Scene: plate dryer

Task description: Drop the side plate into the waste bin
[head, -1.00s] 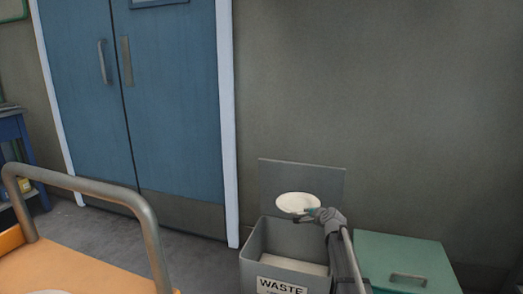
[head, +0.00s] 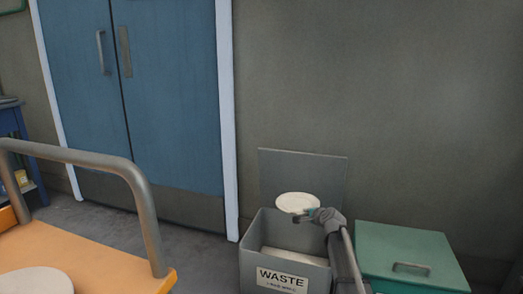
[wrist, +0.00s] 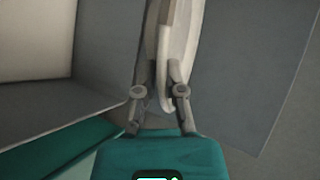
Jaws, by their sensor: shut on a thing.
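The white side plate (head: 297,202) is held at its edge by my gripper (head: 311,214), above the open waste bin. In the wrist view my gripper (wrist: 168,92) is shut on the rim of the plate (wrist: 176,45), which appears nearly edge-on between the fingers. The grey waste bin (head: 258,246) carries a WASTE label on its front, and its lid (head: 330,178) is raised behind the plate. Something pale shows inside the bin; what it is I cannot tell. The plate is clear of the bin's rim in the head view.
A green closed box (head: 410,252) with a handle stands right of the bin. An orange trolley (head: 110,255) with a metal rail is at the lower left, with a pale round plate (head: 35,282) on it. Blue double doors (head: 160,100) are behind. Open floor lies between trolley and doors.

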